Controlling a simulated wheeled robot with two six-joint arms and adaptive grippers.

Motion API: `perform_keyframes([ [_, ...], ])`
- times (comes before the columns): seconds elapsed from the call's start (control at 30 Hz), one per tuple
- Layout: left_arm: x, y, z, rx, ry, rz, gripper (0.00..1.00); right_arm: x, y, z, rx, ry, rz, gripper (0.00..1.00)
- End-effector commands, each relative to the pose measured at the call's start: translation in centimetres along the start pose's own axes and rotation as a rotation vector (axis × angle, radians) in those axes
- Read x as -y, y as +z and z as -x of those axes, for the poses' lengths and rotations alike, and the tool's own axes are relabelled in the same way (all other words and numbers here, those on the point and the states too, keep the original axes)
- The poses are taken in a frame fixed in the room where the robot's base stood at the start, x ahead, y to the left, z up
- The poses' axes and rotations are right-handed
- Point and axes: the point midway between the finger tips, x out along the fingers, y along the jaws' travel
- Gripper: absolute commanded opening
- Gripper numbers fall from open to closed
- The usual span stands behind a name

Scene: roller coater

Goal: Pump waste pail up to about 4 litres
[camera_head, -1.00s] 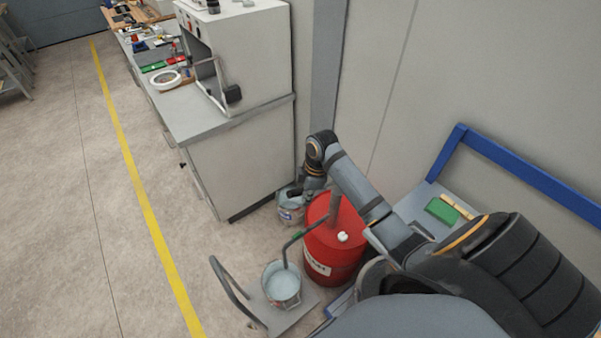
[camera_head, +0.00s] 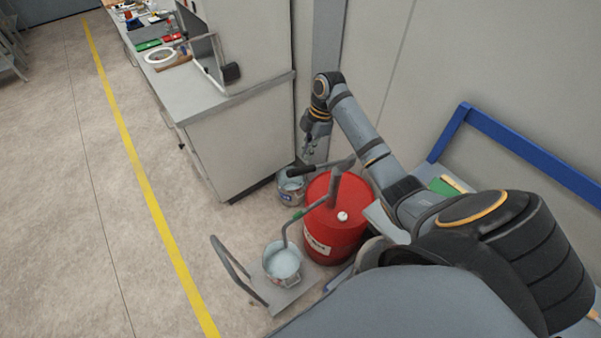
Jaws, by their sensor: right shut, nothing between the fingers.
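A red drum (camera_head: 334,238) stands on the floor with a grey hand pump (camera_head: 336,188) on its top. The pump's lever ends in a black grip (camera_head: 302,171) that points left. The pump's spout bends down to a metal pail (camera_head: 281,263) at the front left of the drum. Pale liquid shows in this pail; I cannot read its level. My right gripper (camera_head: 308,150) is shut and empty, just above the black grip and apart from it as far as I can tell. My left gripper is out of view.
A second pail (camera_head: 291,188) stands behind the drum beside the cabinet (camera_head: 240,140). The front pail rests on a low trolley (camera_head: 294,297) with a curved handle (camera_head: 232,266). A blue-railed bench (camera_head: 520,150) is at right. The floor left is clear.

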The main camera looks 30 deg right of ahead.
Motion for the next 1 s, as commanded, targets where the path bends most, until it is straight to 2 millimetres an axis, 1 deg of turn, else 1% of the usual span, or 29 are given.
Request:
perform_keyframes([
  [0.03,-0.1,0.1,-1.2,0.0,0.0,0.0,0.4,0.0,0.1,-1.3,0.0,0.0,0.0,0.0],
  [0.1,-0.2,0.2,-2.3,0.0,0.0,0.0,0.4,0.0,0.2,-2.4,0.0,0.0,0.0,0.0],
  [0.2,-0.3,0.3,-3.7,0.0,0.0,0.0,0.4,0.0,0.2,-3.8,0.001,0.001,-0.001,0.0],
  [0.3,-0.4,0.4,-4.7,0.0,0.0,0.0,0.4,0.0,0.2,-4.8,0.0,0.001,-0.001,0.0],
  [0.4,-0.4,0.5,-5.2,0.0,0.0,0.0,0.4,0.0,0.1,-5.2,0.0,0.001,-0.001,0.0],
  [0.77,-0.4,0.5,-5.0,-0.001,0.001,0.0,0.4,0.0,0.0,-5.1,0.001,0.0,-0.001,0.0],
  [0.87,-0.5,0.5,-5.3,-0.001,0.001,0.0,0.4,0.0,0.2,-5.6,0.001,-0.001,-0.001,0.0],
  [1.0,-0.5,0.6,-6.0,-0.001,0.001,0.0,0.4,0.1,0.6,-7.2,0.001,-0.002,-0.001,0.0],
])
